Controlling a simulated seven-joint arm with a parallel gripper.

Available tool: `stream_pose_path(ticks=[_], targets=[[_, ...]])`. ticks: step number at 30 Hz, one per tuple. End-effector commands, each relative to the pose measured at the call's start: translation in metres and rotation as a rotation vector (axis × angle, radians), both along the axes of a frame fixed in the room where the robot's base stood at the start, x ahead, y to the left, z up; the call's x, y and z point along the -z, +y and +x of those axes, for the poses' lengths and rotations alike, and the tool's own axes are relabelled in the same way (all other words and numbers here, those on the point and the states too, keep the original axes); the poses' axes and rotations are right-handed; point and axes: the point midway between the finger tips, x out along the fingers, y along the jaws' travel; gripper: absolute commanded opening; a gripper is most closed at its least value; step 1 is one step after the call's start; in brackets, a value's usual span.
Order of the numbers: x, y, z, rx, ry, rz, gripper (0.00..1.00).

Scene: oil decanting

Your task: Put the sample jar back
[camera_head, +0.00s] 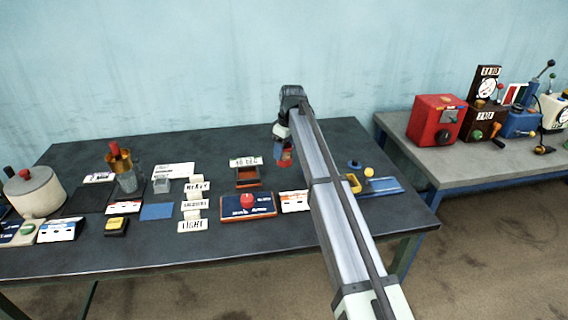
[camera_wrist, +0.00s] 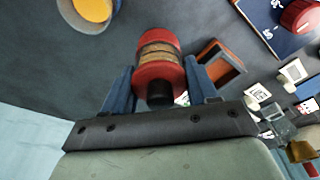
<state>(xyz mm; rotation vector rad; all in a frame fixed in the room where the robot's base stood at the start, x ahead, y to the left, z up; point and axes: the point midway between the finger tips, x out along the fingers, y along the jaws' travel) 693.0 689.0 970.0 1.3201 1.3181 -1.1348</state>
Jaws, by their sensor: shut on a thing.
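The sample jar looks red at both ends with a tan band and a black knob; it shows in the wrist view (camera_wrist: 158,66) and, small, in the head view (camera_head: 286,159). My gripper (camera_wrist: 160,76) is shut on it, with a blue finger on either side. In the head view my gripper (camera_head: 283,147) holds the jar above the back part of the dark table. An open orange-brown box (camera_head: 248,183) sits on the table to the left of the jar, with a white label behind it. The box also shows in the wrist view (camera_wrist: 237,61), right of the jar and apart from it.
A blue panel with a red knob (camera_head: 247,200) lies in front of the box. Label cards (camera_head: 194,205) stand left of it. A beaker (camera_head: 127,183) and a pale pot (camera_head: 34,192) are further left. A blue tray (camera_head: 385,186) with yellow pieces lies right of my arm.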

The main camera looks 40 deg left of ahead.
Motion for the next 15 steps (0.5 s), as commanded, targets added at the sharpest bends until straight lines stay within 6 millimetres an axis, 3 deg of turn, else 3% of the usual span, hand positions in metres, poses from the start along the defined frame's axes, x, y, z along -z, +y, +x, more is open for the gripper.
stream_pose_path(ticks=[15], targets=[[0.052,0.0,0.0,-0.001,0.0,0.0,0.21]])
